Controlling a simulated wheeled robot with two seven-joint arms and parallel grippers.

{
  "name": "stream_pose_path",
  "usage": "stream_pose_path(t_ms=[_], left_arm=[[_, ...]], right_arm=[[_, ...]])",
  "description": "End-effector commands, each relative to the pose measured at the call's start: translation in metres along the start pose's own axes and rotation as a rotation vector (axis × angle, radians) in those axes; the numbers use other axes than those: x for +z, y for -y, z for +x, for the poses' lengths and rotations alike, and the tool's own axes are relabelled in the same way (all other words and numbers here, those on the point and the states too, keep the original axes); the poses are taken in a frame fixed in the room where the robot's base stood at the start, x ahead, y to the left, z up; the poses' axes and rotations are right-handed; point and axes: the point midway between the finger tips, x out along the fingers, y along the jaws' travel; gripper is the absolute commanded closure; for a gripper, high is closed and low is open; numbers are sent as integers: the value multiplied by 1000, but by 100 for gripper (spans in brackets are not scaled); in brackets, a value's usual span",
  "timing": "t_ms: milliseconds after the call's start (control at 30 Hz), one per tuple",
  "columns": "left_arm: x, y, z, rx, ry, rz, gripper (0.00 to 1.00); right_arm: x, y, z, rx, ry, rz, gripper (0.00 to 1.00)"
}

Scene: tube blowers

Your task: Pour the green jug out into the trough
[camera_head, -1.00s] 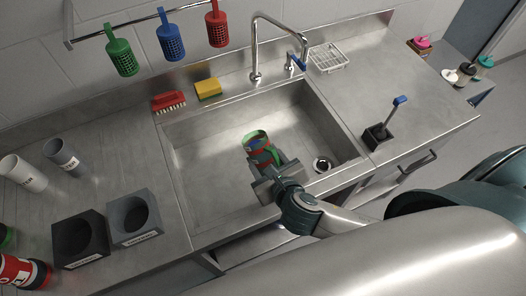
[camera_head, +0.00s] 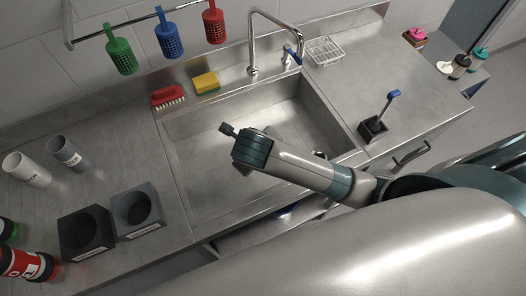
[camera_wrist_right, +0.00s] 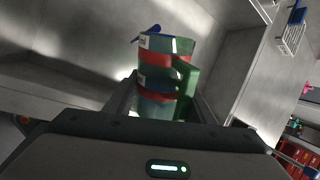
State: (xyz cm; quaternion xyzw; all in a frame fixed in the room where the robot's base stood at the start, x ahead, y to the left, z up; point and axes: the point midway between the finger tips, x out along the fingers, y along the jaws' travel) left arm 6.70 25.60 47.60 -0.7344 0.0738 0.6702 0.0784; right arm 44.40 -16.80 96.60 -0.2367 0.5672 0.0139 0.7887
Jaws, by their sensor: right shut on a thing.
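The green jug (camera_wrist_right: 185,48), with red bands and a handle on its right side, shows in the wrist view. My right gripper (camera_wrist_right: 160,98) is shut on it, one finger on each side. In the head view, the right gripper (camera_head: 245,148) is over the steel sink basin, the trough (camera_head: 200,165), and hides the jug. I cannot tell the jug's exact tilt or whether liquid is leaving it. My left gripper is not in view.
The tap (camera_head: 252,45) and a wire rack (camera_head: 324,50) stand behind the basin. A red brush (camera_head: 168,96) and yellow sponge (camera_head: 206,83) lie on its back edge. Two dark square holders (camera_head: 137,210) and cups (camera_head: 28,170) stand on the left counter.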

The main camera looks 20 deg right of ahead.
Motion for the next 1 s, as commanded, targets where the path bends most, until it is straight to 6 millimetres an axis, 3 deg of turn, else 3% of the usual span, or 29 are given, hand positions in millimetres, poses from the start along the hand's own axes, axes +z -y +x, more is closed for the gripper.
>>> stream_pose_path(t_ms=[200, 533, 1000], left_arm=[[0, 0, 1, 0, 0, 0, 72], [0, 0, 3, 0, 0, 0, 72], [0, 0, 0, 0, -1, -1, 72]], right_arm=[[10, -6, -2, 14, -7, -22, 82], [4, 1, 3, -5, -67, -30, 82], [14, -2, 7, -4, -277, -109, 82]])
